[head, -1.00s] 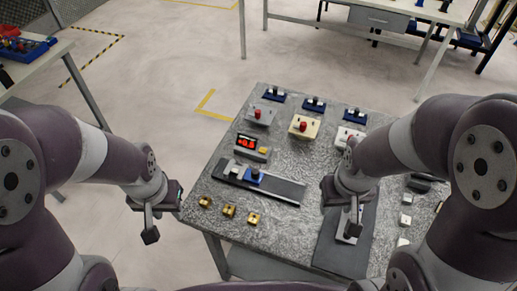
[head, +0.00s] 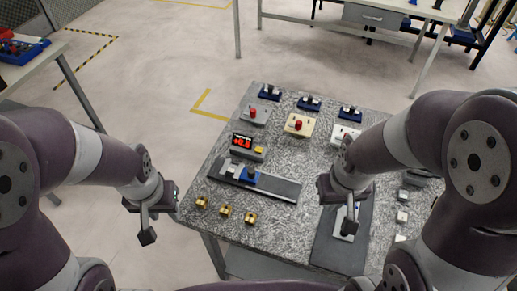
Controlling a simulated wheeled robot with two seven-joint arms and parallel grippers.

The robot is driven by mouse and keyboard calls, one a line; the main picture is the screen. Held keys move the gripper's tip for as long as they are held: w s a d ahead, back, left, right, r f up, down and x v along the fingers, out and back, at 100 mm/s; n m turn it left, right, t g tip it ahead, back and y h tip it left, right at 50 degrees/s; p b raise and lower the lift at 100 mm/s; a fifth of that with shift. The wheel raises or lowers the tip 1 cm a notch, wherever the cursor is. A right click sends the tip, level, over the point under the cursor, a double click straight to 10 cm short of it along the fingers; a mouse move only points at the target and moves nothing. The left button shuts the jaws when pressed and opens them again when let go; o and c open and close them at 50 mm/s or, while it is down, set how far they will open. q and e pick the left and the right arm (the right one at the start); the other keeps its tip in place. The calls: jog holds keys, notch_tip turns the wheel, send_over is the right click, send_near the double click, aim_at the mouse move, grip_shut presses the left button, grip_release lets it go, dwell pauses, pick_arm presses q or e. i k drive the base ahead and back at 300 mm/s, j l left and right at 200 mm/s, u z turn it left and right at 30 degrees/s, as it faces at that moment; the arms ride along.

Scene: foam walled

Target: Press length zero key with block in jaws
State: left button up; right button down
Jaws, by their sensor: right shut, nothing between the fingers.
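The length gauge (head: 247,153) stands on the left part of the speckled table, with a lit red display (head: 242,142) too small to read surely. Its yellow key (head: 259,150) is at the right end. In front lies a dark rail (head: 278,190) with a pale jaw (head: 231,168) and a blue jaw (head: 252,178). A small grey block (head: 243,181) seems to sit between them. My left gripper (head: 147,236) hangs left of the table edge; its finger gap is not visible. My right gripper (head: 347,228) is shut and empty over a dark mat, right of the rail.
Brass pieces (head: 226,211) lie along the near-left edge. Boxes with red buttons (head: 299,125) and blue stands (head: 309,104) fill the back. Pale blocks (head: 402,217) lie at the right. A dark mat (head: 325,246) covers the near middle, with a pale piece under my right gripper.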

aim_at(257, 150)
jog(key=i+j+z, duration=0.15)
jog(key=j+z, duration=0.25)
jog(key=i+j+z, duration=0.1)
jog(key=j+z, duration=0.25)
jog(key=j, duration=0.2)
jog(key=j+z, duration=0.4)
jog(key=j, duration=0.15)
